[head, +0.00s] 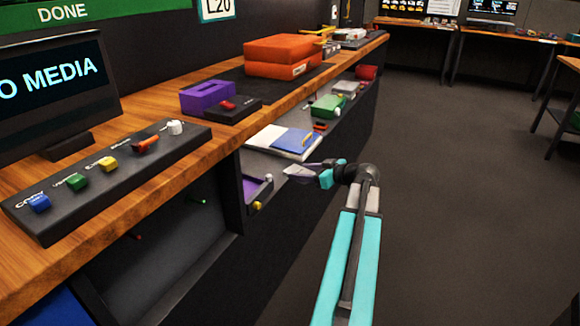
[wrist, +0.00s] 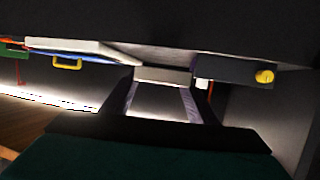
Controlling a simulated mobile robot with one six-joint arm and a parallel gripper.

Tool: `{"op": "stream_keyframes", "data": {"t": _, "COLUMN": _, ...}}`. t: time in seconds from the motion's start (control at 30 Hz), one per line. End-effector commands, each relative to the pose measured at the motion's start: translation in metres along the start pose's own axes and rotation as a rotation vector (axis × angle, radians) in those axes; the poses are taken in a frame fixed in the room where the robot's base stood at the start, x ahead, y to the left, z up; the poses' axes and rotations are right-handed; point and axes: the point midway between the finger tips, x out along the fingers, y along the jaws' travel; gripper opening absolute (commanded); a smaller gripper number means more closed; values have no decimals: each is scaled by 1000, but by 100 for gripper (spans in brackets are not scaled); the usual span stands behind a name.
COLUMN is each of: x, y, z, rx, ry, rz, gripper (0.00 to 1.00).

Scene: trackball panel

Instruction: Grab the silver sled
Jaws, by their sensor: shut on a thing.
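My gripper (head: 321,176) is at the front edge of the low shelf under the counter, just right of the blue-and-white book. A pale grey, wedge-like piece (head: 298,172), seemingly the silver sled, is at its tip. In the wrist view, a pale grey block (wrist: 162,75) sits straight ahead, between purple-edged sides, above the dark notched shape of my gripper (wrist: 160,112). My gripper is shut on this piece. Its outline is dim, and the jaws hide part of it.
A blue-and-white book (head: 285,139) with a yellow handle lies on the shelf. A dark block with a yellow knob (wrist: 264,76) is close by on the right in the wrist view. The wooden counter (head: 160,185) overhangs at left. The floor (head: 450,190) at right is clear.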

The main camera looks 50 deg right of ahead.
Motion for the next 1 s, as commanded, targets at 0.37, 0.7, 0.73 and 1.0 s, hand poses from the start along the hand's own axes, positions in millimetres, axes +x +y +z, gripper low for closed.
{"op": "stream_keyframes", "data": {"t": 0.37, "x": -32, "y": 0, "z": 8, "rx": 0, "ry": 1, "rz": 0, "gripper": 27}}
{"op": "stream_keyframes", "data": {"t": 0.7, "x": -33, "y": 1, "z": 8, "rx": 0, "ry": 1, "rz": 0, "gripper": 27}}
{"op": "stream_keyframes", "data": {"t": 0.73, "x": -33, "y": 1, "z": 8, "rx": 0, "ry": 1, "rz": 0, "gripper": 27}}
{"op": "stream_keyframes", "data": {"t": 1.0, "x": -33, "y": 1, "z": 8, "rx": 0, "ry": 1, "rz": -1, "gripper": 27}}
